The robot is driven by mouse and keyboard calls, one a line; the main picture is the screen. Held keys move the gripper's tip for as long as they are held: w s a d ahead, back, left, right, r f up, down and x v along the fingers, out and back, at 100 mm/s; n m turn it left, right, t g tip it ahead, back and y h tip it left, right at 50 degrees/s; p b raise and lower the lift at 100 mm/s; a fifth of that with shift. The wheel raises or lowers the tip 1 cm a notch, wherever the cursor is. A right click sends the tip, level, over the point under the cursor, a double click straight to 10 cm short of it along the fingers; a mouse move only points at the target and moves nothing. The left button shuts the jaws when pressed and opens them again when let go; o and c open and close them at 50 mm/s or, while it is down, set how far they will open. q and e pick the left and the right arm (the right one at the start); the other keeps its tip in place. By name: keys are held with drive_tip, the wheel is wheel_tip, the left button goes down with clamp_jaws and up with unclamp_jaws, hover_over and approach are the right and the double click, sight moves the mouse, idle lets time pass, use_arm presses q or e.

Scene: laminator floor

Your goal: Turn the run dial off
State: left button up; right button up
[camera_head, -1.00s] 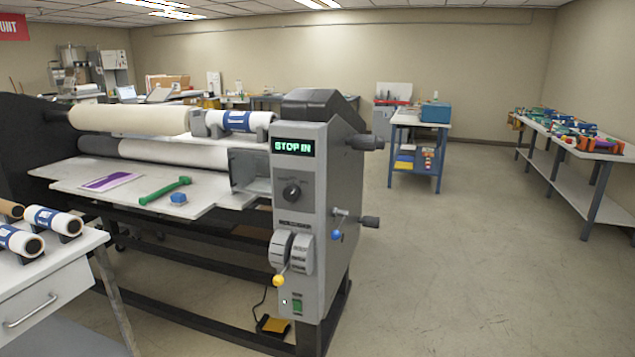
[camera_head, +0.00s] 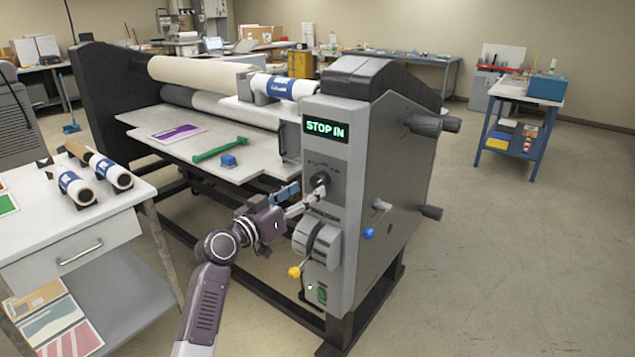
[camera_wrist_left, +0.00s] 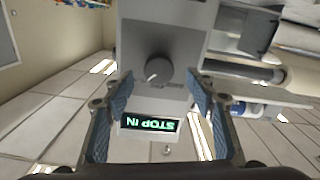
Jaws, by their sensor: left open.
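The run dial (camera_head: 320,180) is a dark round knob on the grey end panel of the laminator (camera_head: 335,225), below a display (camera_head: 327,131) that reads "STOP IN" in green. My left gripper (camera_head: 297,197) is open just in front of the panel, close to the dial, at its lower left in the head view. In the left wrist view the dial (camera_wrist_left: 158,70) shows ahead, between and beyond the two open blue-padded fingers (camera_wrist_left: 158,100). The fingers look apart from the dial, with nothing between them. My right gripper is not in view.
A yellow-knobbed lever (camera_head: 294,272) and a green switch (camera_head: 321,294) sit lower on the panel. A blue-knobbed lever (camera_head: 369,234) is on its side. A drawer cabinet (camera_head: 85,235) with rolls stands at left.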

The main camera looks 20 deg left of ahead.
sight(317, 185)
use_arm(q)
drive_tip(key=x, duration=0.4)
drive_tip(key=shift+s+d+p, duration=0.1)
drive_tip(key=shift+p, duration=0.2)
drive_tip(key=shift+w+f, duration=0.1)
drive_tip(key=shift+w, duration=0.25)
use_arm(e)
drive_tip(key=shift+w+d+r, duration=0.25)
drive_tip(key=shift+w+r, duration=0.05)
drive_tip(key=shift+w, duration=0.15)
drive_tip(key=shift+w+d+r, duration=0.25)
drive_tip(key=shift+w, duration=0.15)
use_arm(q)
drive_tip(key=shift+d, duration=0.1)
drive_tip(key=c, duration=1.1)
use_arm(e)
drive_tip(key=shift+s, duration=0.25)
